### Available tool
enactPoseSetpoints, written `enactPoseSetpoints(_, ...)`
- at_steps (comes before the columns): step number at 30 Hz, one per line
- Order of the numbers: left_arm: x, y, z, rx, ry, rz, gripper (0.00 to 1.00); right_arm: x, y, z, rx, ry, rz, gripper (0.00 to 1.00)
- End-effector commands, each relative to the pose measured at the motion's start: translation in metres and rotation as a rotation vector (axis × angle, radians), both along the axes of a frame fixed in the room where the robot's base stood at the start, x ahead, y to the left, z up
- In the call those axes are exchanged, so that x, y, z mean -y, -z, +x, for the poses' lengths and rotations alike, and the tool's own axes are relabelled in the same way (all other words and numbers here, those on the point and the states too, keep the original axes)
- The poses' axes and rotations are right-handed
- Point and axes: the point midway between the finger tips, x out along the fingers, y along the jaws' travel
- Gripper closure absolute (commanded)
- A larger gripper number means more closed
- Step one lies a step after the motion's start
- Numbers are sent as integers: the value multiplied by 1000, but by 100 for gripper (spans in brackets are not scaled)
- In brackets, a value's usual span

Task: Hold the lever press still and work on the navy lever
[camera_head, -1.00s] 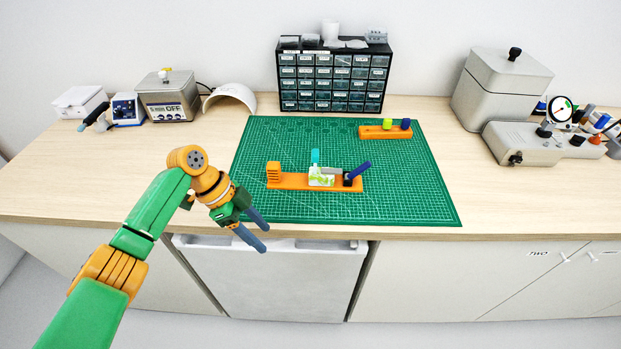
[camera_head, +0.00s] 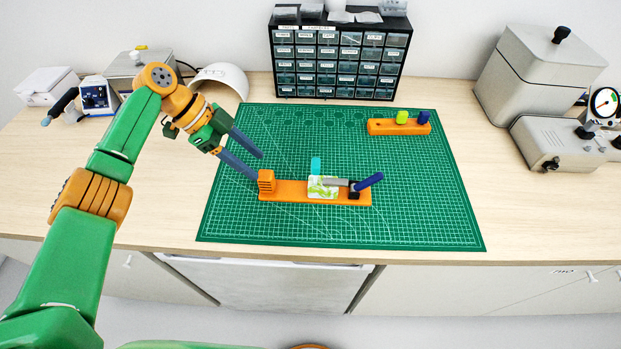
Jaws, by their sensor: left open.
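The lever press has an orange base (camera_head: 290,190) lying on the green mat, with an orange ribbed block (camera_head: 266,182) at its left end. A white and green patterned piece (camera_head: 323,187) sits mid-base, with a teal piece (camera_head: 316,165) standing behind it. The navy lever (camera_head: 369,181) slants up to the right from a dark pivot at the base's right end. My left gripper (camera_head: 259,167) is open and empty, its two grey fingers pointing right, close to the ribbed block. I cannot tell whether a finger touches it. My right gripper is not in view.
The green cutting mat (camera_head: 420,215) is mostly clear. An orange holder (camera_head: 385,127) with a lime and a navy peg stands at its back right. A drawer cabinet (camera_head: 340,60) stands behind, with grey machines (camera_head: 540,70) at right and small devices at left.

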Motion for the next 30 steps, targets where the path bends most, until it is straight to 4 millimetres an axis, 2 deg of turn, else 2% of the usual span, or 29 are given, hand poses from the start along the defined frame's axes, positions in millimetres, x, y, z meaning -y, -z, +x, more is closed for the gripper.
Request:
enactPoseSetpoints(1, 4, 11, 0, 0, 2, 0, 43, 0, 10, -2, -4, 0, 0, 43)
enactPoseSetpoints(3, 9, 20, -1, -1, 2, 0, 43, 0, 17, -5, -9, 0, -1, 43)
enactPoseSetpoints(12, 31, 51, -1, 0, 1, 0, 43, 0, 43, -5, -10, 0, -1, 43)
enactPoseSetpoints(18, 38, 58, -1, -1, 1, 0, 43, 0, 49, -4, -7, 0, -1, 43)
enactPoseSetpoints(26, 39, 58, -1, -1, 0, 0, 43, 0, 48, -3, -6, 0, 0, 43)
enactPoseSetpoints(27, 39, 58, -1, -1, 0, 0, 45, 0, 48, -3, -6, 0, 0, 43)
enactPoseSetpoints(30, 39, 58, -1, -1, 0, 0, 72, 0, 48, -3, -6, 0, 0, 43)
